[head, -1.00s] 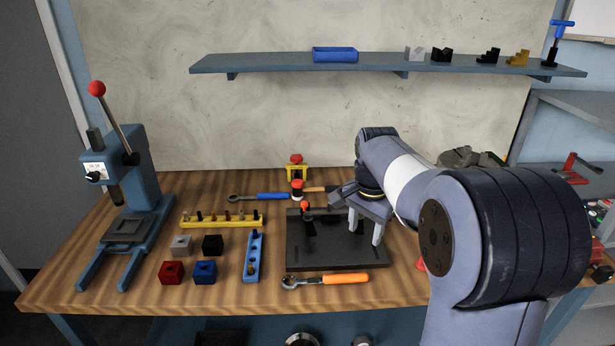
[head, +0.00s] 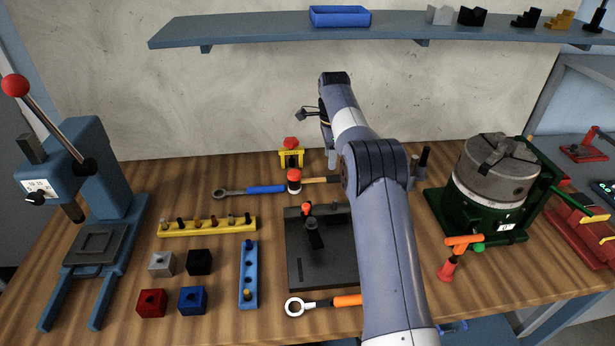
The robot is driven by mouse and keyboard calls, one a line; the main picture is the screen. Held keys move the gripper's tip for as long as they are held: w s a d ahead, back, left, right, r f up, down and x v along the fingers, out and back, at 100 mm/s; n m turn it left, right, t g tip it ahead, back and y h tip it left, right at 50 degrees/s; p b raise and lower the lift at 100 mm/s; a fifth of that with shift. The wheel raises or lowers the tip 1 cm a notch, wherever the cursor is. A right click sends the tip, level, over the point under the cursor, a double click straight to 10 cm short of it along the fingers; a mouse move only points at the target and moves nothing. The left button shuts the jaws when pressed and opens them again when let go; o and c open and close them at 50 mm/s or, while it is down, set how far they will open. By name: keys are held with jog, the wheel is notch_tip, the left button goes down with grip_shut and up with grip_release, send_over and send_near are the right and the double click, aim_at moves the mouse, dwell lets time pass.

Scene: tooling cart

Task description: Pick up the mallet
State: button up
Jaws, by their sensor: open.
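The mallet (head: 294,183) is on the wooden bench just left of my arm. Its short upright head has a red top and a pale band, and its wooden handle (head: 319,180) runs right until my arm hides its end. My gripper (head: 332,159) is open and points down near the bench's back edge, over or behind the handle; I cannot tell its exact height. It is apart from the mallet's head, and my forearm and wrist partly hide its fingers.
A blue-handled ratchet (head: 262,189) lies left of the mallet, and a yellow-and-red stand (head: 291,154) is behind it. A dark fixture plate (head: 322,262) is in front. A green-based chuck (head: 492,185) stands right. A shelf (head: 250,29) hangs above the bench.

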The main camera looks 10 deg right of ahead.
aim_at(329, 176)
jog(key=f, duration=0.6)
jog(key=f+p, duration=0.1)
jog(key=f, duration=0.2)
jog(key=shift+s+f, duration=0.15)
jog(key=shift+s, duration=0.15)
grip_shut()
